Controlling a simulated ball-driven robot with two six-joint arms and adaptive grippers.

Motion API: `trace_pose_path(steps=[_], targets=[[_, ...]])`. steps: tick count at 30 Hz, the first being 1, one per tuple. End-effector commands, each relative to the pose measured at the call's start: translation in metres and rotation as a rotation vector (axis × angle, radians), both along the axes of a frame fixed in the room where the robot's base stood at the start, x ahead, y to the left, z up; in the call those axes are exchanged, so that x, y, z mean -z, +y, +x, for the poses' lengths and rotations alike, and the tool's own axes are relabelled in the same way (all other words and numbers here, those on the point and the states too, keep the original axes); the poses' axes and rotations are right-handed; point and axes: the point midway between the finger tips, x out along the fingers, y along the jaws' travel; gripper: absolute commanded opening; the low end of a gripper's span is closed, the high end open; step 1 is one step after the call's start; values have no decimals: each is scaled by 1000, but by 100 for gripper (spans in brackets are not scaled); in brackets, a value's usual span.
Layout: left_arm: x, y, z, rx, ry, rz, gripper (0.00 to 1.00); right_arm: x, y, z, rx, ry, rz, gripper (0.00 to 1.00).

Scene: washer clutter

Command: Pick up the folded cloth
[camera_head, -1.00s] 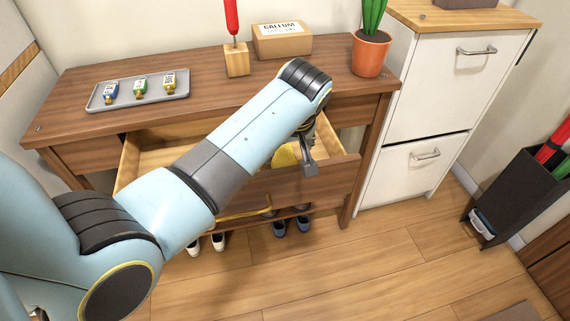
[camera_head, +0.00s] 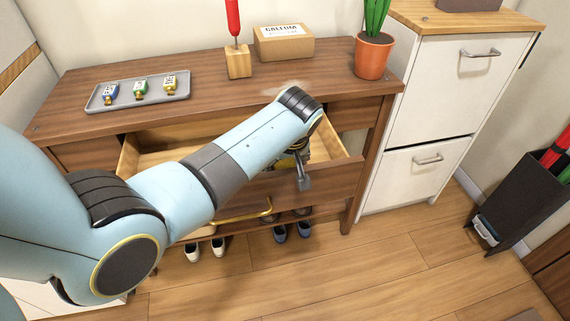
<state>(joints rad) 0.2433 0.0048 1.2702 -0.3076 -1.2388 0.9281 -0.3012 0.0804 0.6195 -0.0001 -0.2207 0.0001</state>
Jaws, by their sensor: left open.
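The wooden drawer (camera_head: 347,170) of the brown table is pulled open. My left arm reaches across it from the left. My left gripper (camera_head: 301,174) is over the right part of the drawer, pointing down, with one dark grey finger showing near the front panel. It is open; the other finger is mostly hidden. A sliver of yellow (camera_head: 284,163), perhaps the folded cloth, shows beside the gripper inside the drawer. My arm hides most of it, and I cannot tell whether the gripper touches it. My right gripper is not in view.
A white cabinet (camera_head: 432,105) stands right. Shoes (camera_head: 280,233) lie below the drawer.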

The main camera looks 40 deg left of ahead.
Motion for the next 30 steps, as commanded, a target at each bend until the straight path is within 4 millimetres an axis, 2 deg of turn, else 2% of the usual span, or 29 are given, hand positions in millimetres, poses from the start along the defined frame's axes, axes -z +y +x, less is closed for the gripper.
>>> trace_pose_path(steps=[5,12,15,24,26,30], targets=[[2,0,0,0,1,0,74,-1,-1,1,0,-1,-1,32],[2,-1,0,0,1,-1,44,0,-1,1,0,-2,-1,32],[3,-1,0,0,1,-1,34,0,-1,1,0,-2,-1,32],[-1,-1,0,0,-1,-2,34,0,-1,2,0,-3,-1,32],[-10,-1,1,-1,-2,-2,34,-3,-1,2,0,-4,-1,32],[-41,-1,1,0,-5,-1,34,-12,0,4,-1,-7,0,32]])
